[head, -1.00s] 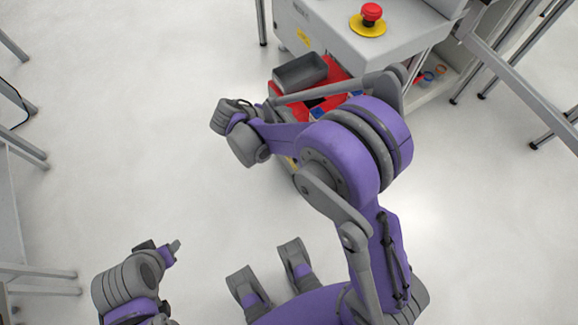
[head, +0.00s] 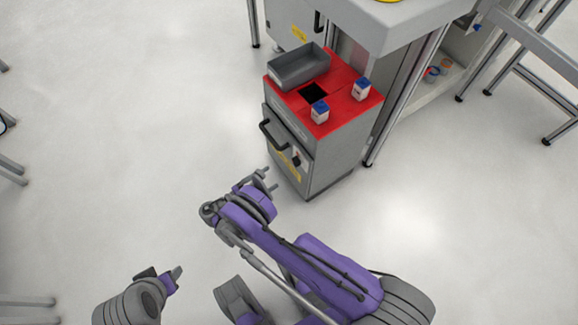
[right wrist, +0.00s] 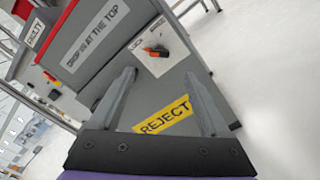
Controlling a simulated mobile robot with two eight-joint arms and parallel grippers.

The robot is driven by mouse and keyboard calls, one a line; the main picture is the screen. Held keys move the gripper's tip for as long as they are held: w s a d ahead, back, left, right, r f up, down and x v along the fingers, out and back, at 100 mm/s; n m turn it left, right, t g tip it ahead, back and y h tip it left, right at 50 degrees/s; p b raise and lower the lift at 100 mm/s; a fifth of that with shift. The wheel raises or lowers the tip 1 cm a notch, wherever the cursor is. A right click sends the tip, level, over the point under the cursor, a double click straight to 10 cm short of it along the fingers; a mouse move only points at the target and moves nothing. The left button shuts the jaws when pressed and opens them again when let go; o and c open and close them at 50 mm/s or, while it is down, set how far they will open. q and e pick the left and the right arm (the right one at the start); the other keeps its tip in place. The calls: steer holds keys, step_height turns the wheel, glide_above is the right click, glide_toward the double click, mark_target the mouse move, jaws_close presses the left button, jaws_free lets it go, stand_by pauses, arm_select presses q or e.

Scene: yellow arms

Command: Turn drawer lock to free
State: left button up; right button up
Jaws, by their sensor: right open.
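The drawer lock is a small knob on a light plate on the front of the grey drawer cabinet; it shows dark in the head view (head: 296,158). In the right wrist view the lock knob (right wrist: 156,51) looks orange-red, with small lettering on the plate above it; I cannot tell its setting. My right gripper (head: 268,180) is open and empty, in front of the cabinet and apart from the lock. In the right wrist view its fingers (right wrist: 160,76) point toward the plate, with the knob beyond and between the tips. My left gripper (head: 163,276) is at the bottom left, away from the cabinet.
The cabinet's red top (head: 340,108) carries a grey tray (head: 299,68) and two small blue-capped containers, one of them here (head: 320,112). A dark bar handle (head: 272,134) sticks out beside the lock. A yellow REJECT label (right wrist: 163,115) is below the lock.

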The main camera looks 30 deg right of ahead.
mark_target(297, 161)
steer(key=d+b, duration=0.1)
steer(key=d, duration=0.8)
steer(key=shift+w+d+b, duration=0.3)
steer(key=shift+w+d, duration=0.1)
jaws_close()
